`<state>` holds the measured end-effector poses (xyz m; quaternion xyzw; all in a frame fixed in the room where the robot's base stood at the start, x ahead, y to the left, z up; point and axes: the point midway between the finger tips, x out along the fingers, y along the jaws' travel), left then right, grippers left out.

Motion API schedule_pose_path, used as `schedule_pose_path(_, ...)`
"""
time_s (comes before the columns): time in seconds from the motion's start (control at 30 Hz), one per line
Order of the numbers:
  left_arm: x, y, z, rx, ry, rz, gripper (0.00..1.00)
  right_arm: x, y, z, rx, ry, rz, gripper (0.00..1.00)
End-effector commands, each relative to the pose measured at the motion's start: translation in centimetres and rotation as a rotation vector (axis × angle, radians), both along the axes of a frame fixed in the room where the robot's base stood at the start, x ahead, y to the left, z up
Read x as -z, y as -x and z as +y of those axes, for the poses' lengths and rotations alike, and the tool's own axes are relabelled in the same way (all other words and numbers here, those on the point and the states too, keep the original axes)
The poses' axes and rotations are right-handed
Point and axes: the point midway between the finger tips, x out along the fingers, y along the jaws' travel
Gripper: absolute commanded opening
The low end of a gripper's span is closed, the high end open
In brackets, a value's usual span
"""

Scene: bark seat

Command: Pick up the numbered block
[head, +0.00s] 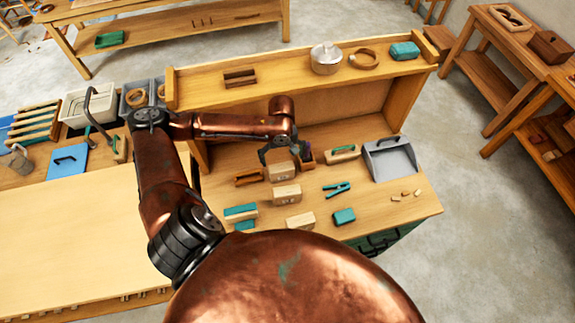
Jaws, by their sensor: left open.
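Several pale wooden blocks lie on the workbench. One block (280,173) is just below my left gripper, a second block (286,195) is nearer, and a third block (300,220) is nearer still. Faint marks show on their faces, but they are too small to read as numbers. My left gripper (284,158) is open, its fingers pointing down around the far side of the farthest block. I cannot tell whether it touches the block. A small dark-purple item (304,153) is partly hidden by the right finger. My right gripper is not in view.
On the workbench (407,206) are a teal clamp (337,188), a teal block (344,216), teal-and-wood blocks (241,211), a brown tray (248,179) and a grey dustpan (390,160). A raised shelf (290,70) stands behind. The pale tabletop (75,235) at left is clear.

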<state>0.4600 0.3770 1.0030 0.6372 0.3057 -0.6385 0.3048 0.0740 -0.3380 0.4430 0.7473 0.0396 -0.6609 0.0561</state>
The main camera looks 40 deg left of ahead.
Motion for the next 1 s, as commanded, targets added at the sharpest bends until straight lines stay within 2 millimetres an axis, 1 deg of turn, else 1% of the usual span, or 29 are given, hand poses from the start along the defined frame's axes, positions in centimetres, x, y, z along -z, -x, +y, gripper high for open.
schedule_pose_path(0.13,1.7,0.1,-0.1,0.001,0.000,0.005,0.93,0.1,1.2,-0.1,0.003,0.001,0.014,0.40)
schedule_pose_path(0.3,2.9,0.1,0.0,0.002,0.000,0.004,0.93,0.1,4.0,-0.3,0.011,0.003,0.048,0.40)
schedule_pose_path(0.4,4.0,0.3,0.2,0.000,0.000,0.004,0.93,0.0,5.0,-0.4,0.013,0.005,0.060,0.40)
schedule_pose_path(0.47,4.9,0.5,0.3,-0.001,0.000,0.006,0.93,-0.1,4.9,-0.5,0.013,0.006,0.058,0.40)
schedule_pose_path(0.53,6.1,0.5,0.4,-0.002,0.000,0.004,0.93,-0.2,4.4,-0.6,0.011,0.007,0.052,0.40)
schedule_pose_path(0.63,7.2,0.5,0.4,-0.002,0.001,0.003,0.93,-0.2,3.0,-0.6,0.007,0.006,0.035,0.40)
schedule_pose_path(0.73,7.5,0.4,0.5,-0.002,0.000,0.001,0.93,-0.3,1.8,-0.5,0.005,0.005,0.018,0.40)
schedule_pose_path(0.87,7.5,0.4,0.5,-0.002,0.000,0.001,0.93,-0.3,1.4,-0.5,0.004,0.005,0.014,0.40)
schedule_pose_path(1.0,7.5,0.5,0.5,-0.002,0.000,0.001,0.84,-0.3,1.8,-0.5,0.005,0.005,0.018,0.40)
